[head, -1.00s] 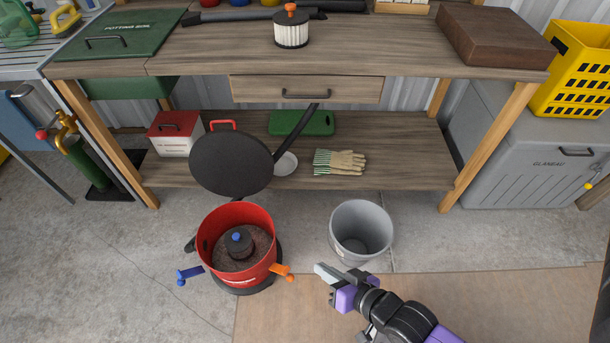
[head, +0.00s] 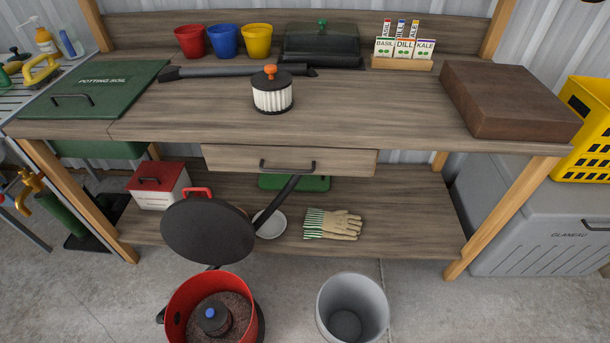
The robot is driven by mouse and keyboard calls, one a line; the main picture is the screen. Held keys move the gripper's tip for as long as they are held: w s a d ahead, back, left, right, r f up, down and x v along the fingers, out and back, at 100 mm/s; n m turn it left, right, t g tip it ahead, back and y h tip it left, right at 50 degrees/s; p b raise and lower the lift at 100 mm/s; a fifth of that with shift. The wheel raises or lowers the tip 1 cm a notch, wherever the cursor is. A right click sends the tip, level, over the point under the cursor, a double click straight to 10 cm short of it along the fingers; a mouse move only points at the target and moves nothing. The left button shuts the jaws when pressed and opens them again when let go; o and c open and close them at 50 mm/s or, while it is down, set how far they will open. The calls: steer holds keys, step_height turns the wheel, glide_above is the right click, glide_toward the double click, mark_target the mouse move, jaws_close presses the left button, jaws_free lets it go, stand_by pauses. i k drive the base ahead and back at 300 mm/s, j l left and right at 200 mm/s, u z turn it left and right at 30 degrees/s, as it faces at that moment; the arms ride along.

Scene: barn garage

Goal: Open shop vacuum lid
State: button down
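The shop vacuum is a red drum (head: 181,309) on the floor at the lower left of the head view, cut by the bottom edge. Its black round lid (head: 208,231) with a red handle (head: 197,192) is swung up and back, tilted behind the drum, with a dark hose or tube running up beside it. The drum stands open. Inside are brownish debris and a dark cylinder with a blue knob (head: 211,313). The latches are out of the frame now. My gripper is not in view.
A grey bucket (head: 352,306) stands right of the drum. Behind is a wooden workbench (head: 375,118) with a white filter (head: 273,93), pots and a brown block (head: 509,98) on top. Gloves (head: 332,224) lie on its lower shelf. A grey bin (head: 540,227) stands at right.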

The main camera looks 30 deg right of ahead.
mark_target(210, 231)
steer(key=i+j+z, duration=0.15)
steer(key=z, duration=0.3)
steer(key=i+j+z, duration=0.1)
steer(key=j+z, duration=0.35)
steer(key=i+j+z, duration=0.1)
steer(key=j+z, duration=0.2)
steer(key=z, duration=0.15)
steer(key=j+z, duration=0.2)
steer(key=j, duration=1)
